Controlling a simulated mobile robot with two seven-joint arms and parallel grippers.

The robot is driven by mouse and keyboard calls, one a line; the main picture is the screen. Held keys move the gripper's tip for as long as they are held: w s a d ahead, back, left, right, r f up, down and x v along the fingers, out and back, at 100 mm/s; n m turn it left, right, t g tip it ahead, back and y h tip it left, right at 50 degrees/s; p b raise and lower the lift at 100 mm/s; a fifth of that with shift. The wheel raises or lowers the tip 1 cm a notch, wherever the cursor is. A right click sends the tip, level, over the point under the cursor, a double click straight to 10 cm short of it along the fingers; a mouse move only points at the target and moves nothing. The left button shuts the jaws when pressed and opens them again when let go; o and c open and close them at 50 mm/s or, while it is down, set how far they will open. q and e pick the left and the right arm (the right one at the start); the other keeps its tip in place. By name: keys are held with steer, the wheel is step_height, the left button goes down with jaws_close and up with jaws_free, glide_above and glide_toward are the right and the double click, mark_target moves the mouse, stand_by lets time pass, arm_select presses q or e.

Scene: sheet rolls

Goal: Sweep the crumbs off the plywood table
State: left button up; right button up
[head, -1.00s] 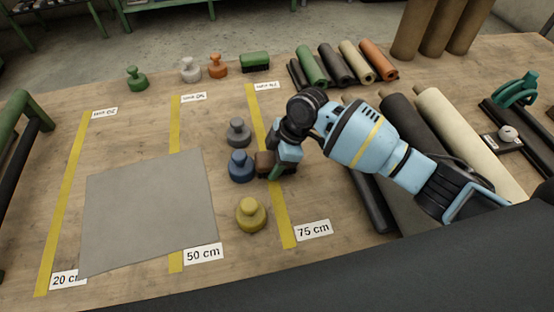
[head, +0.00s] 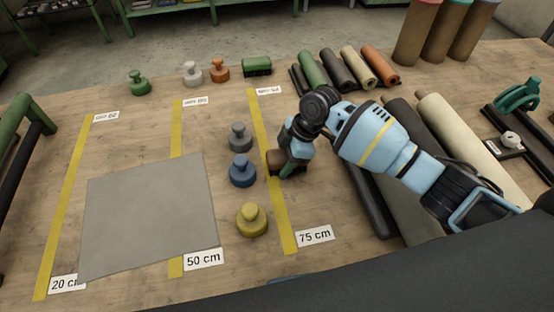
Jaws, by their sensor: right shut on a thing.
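The plywood table (head: 120,140) fills most of the head view. I cannot make out any crumbs on it at this size. My right gripper (head: 288,162) is low over the table by the 75 cm yellow strip (head: 284,225). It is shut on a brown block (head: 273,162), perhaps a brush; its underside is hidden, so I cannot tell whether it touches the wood. The block is just right of the blue knobbed weight (head: 242,172). My left gripper is not in view.
A grey knobbed weight (head: 239,138) and a yellow one (head: 252,220) stand nearby. A grey sheet (head: 150,215) lies left. Dark rolls (head: 372,205) lie right, under my arm. A green block (head: 257,67) and several small rolls (head: 313,70) are at the back.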

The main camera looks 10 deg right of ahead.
mark_target(312, 161)
steer(key=shift+d+f, duration=0.15)
steer(key=shift+d, duration=0.3)
steer(key=shift+d, duration=0.85)
steer(key=shift+d+r, duration=0.2)
steer(key=shift+d, duration=0.7)
steer(key=shift+d, duration=0.15)
steer(key=shift+d+f, duration=0.1)
steer(key=shift+d, duration=1.5)
steer(key=shift+w, duration=0.1)
